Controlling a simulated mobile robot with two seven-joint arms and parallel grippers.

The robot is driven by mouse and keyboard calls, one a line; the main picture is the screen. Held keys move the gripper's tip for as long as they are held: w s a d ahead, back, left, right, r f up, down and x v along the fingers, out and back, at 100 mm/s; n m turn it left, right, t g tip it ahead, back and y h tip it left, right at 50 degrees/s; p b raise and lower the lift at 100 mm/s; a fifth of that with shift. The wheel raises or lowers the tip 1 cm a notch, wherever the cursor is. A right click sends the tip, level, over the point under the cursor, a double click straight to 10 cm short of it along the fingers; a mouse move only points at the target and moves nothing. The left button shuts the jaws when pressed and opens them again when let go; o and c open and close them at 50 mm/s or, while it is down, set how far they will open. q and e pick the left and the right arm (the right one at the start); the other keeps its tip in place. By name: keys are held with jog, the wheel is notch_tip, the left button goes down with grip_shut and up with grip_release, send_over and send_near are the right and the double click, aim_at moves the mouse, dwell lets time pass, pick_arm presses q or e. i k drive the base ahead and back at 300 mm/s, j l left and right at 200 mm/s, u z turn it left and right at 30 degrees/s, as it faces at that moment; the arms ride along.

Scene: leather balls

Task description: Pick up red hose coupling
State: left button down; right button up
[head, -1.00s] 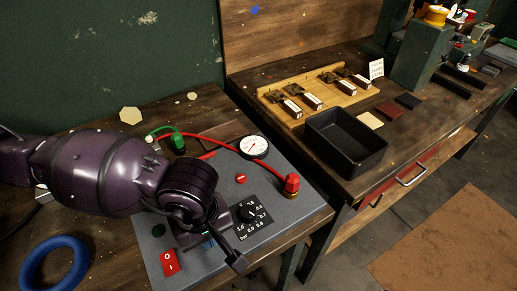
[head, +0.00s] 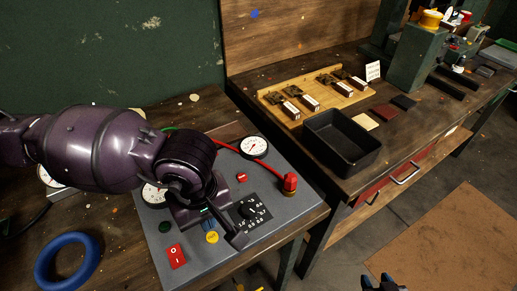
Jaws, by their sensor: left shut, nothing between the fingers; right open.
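The red hose coupling (head: 290,183) stands upright at the right end of the grey panel (head: 292,222), with a red hose running from the gauge area toward it. My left gripper (head: 237,240) is over the panel, left of and nearer than the coupling, apart from it. It is shut and empty. My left arm hides part of the panel's left side and most of a green hose. My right gripper (head: 383,283) just shows at the bottom edge, open, far from the coupling.
On the panel are a dial gauge (head: 254,147), a black knob plate (head: 250,212), a red rocker switch (head: 177,256) and a yellow button (head: 212,237). A blue ring (head: 48,270) lies at left. A black tray (head: 342,168) sits on the right bench.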

aim_at(290, 179)
jog(key=k, duration=1)
